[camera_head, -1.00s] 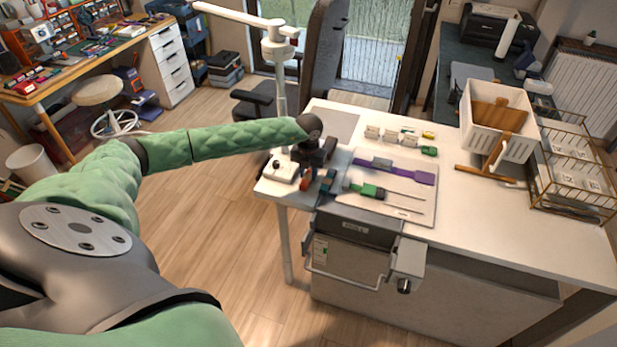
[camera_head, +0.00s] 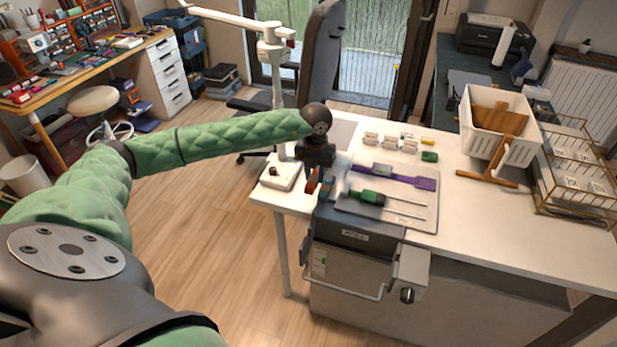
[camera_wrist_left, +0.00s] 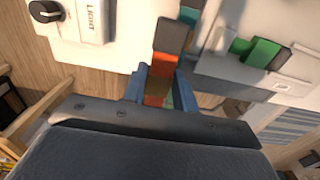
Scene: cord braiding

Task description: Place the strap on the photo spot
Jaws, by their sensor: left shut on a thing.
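My left gripper (camera_head: 319,183) hangs over the near-left part of the white table, beside the lamp base. In the left wrist view its blue fingers (camera_wrist_left: 161,90) are shut on a narrow segmented piece, apparently the strap (camera_wrist_left: 170,36), with orange-red, dark brown and teal parts. A plain grey square (camera_head: 341,134), possibly the photo spot, lies behind the gripper, partly hidden by the arm. My right gripper is out of view.
A lamp base (camera_head: 280,177) with a knob stands left of the gripper. A grey tray (camera_head: 425,217) to the right holds a purple tool (camera_head: 415,181) and a green-handled tool (camera_head: 368,197). Small pale blocks (camera_head: 390,142) stand behind. A white crate (camera_head: 500,145) stands further right.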

